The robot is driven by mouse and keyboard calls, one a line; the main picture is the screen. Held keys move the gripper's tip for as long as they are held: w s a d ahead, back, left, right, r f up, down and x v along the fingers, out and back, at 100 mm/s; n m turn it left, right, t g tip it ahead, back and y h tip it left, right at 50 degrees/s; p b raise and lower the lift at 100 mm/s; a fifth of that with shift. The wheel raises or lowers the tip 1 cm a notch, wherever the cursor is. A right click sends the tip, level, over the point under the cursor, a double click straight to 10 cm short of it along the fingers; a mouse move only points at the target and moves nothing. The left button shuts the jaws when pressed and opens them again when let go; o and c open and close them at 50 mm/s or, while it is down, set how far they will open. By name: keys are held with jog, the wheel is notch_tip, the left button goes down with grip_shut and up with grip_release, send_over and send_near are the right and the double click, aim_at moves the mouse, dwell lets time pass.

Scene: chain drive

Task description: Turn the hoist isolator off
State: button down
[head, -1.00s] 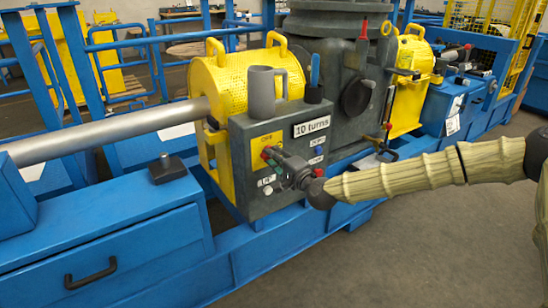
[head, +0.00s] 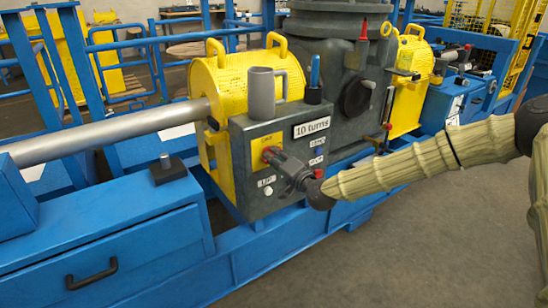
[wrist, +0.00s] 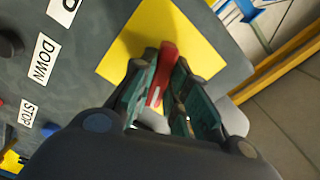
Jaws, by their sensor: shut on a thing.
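The hoist isolator is a red handle on a yellow plate (head: 257,146) on the front of the dark grey control box (head: 238,139). In the wrist view the red isolator handle (wrist: 166,66) stands between my fingers over the yellow plate (wrist: 199,38). My gripper (wrist: 160,98) is shut on the handle, with a finger on each side of it. In the head view my gripper (head: 278,160) reaches the box from the right, and the red of the handle (head: 268,153) shows at its tips. The handle's base is partly hidden by the fingers.
A grey mug (head: 262,95) and a dark holder with a blue-handled tool (head: 315,80) stand on the box. A "10 turns" label (head: 311,127) is on its front. Labels DOWN (wrist: 42,58) and STOP (wrist: 29,113) sit beside the plate. Open floor lies at right.

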jog(key=n+p, duration=0.1)
jog(key=n, duration=1.1)
jog(key=shift+n, duration=0.4)
dwell(0.3)
jog(key=c, duration=1.4)
grip_release()
jog(key=v, duration=1.2)
jog(key=shift+f, duration=0.1)
